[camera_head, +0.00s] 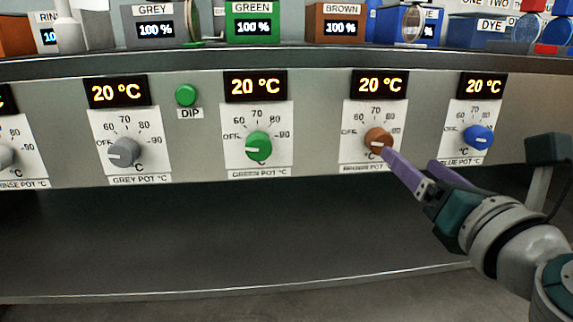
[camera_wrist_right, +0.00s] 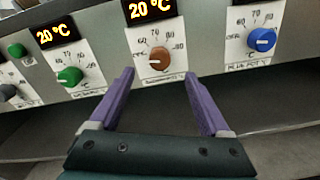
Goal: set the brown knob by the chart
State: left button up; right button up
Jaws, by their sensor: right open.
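The brown knob (camera_head: 378,139) sits on the front panel below a display reading 20 °C. Its pointer line is toward the left, near the OFF mark. The knob also shows in the right wrist view (camera_wrist_right: 160,59), ahead of the fingers. A printed temperature scale (camera_head: 375,118) with OFF, 60, 70, 80 and 90 surrounds it. My right gripper (camera_head: 412,157) is open, its purple fingers apart and pointing at the panel. In the right wrist view the gripper (camera_wrist_right: 160,88) has nothing between its fingers, and the brown knob stands beyond the tips. My left gripper is out of view.
A green knob (camera_head: 258,147) and a grey knob (camera_head: 124,152) are to the left; a blue knob (camera_head: 477,137) is close on the right. A green DIP button (camera_head: 186,95) is on the panel. Labelled pots stand on the counter above. The space below the panel is open.

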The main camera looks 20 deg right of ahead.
aim_at(384, 143)
jog(key=shift+n, duration=0.3)
jog(key=b+x, duration=0.1)
jog(key=x, duration=0.2)
jog(key=b+x, duration=0.1)
jog(key=x, duration=0.2)
jog(key=f+b+x, duration=0.1)
jog(key=x, duration=0.2)
jog(key=shift+w+b, duration=0.1)
jog(key=shift+b, duration=0.2)
jog(key=shift+w+r, duration=0.1)
jog(key=shift+w, duration=0.35)
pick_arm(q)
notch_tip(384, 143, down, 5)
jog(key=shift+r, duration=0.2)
pick_arm(e)
jog(key=c, duration=0.3)
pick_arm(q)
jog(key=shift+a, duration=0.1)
pick_arm(e)
grip_shut()
